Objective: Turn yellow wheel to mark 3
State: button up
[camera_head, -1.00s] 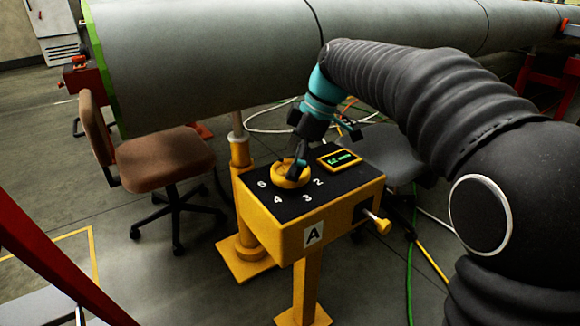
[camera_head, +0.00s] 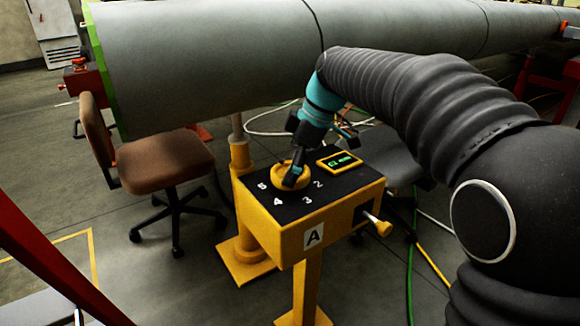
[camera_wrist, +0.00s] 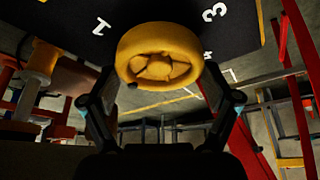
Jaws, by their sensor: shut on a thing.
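The yellow wheel (camera_head: 287,184) sits on the black top of the yellow box marked A (camera_head: 283,235). White numbers 5, 4, 3 and 2 show around it, with mark 3 (camera_head: 308,201) on the near side. My gripper (camera_head: 292,174) is at the wheel from above. In the wrist view the wheel (camera_wrist: 158,42) lies between my two fingers, which are shut on its rim. A small dark dot shows on the rim there. Marks 1 and 3 are also visible in that view. Which mark the wheel points to cannot be told.
A small display (camera_head: 340,161) is on the box top, right of the wheel. A yellow-knobbed handle (camera_head: 378,226) sticks out of the box's right side. A brown chair (camera_head: 165,163) stands to the left. Cables lie on the floor.

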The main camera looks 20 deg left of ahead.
jog(key=m+t, duration=0.1)
jog(key=m, duration=0.3)
jog(key=shift+t+b, duration=0.3)
jog(key=m, duration=0.2)
jog(key=m+t, duration=0.1)
jog(key=m, duration=0.1)
jog(key=shift+m+t+h+p, duration=0.3)
jog(key=shift+m, duration=0.1)
jog(key=m+t+h+p, duration=0.1)
jog(key=m, duration=0.3)
jog(key=shift+m, duration=0.3)
jog(key=m+h, duration=0.1)
jog(key=m, duration=0.1)
jog(key=m+t+p, duration=0.1)
jog(key=m, duration=0.1)
jog(key=shift+m+h, duration=0.3)
jog(key=shift+h, duration=0.1)
jog(key=m+h, duration=0.1)
jog(key=m, duration=0.3)
jog(key=shift+h, duration=0.4)
jog(key=m, duration=0.2)
jog(key=m+h+p, duration=0.1)
jog(key=m, duration=0.2)
jog(key=shift+g+h, duration=0.3)
jog(key=m+g+h+p, duration=0.1)
jog(key=m, duration=0.3)
jog(key=shift+m, duration=0.3)
jog(key=shift+m+g+h+p, duration=0.4)
jog(key=shift+m+g+p, duration=0.35)
jog(key=shift+m, duration=1.05)
